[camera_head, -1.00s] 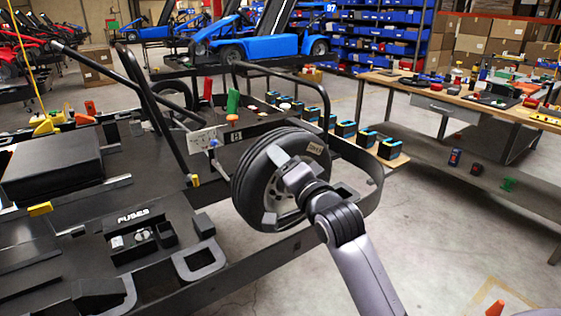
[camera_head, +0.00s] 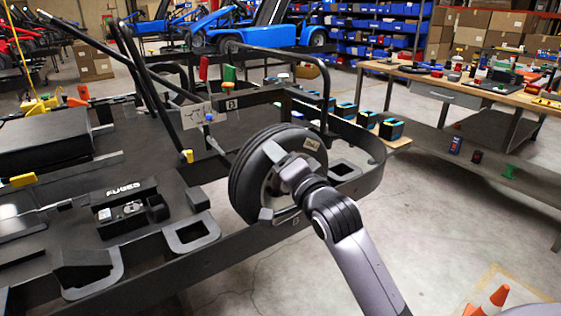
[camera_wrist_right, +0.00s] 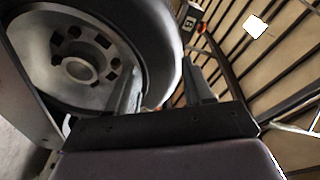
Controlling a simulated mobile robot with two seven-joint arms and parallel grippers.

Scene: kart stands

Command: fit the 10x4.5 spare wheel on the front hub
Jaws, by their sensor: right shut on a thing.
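The spare wheel (camera_head: 245,190), a black tyre on a grey rim with a small pale label, stands upright beside the kart frame's side rail. My right gripper (camera_head: 275,186) is shut on it, on the side facing me. The wrist view shows the wheel (camera_wrist_right: 85,65) at upper left, its centre bore and bolt holes visible, with the gripper's fingers (camera_wrist_right: 162,85) at its edge. The front hub does not show; the wheel may hide it. I cannot tell whether the wheel touches the frame. My left gripper is not in view.
The kart stand (camera_head: 150,270) fills the left, with a FUSES tray (camera_head: 130,208) and black roll bars. A curved black bumper (camera_head: 375,155) lies right of the wheel. A workbench (camera_head: 450,92) stands at right. The floor between is clear.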

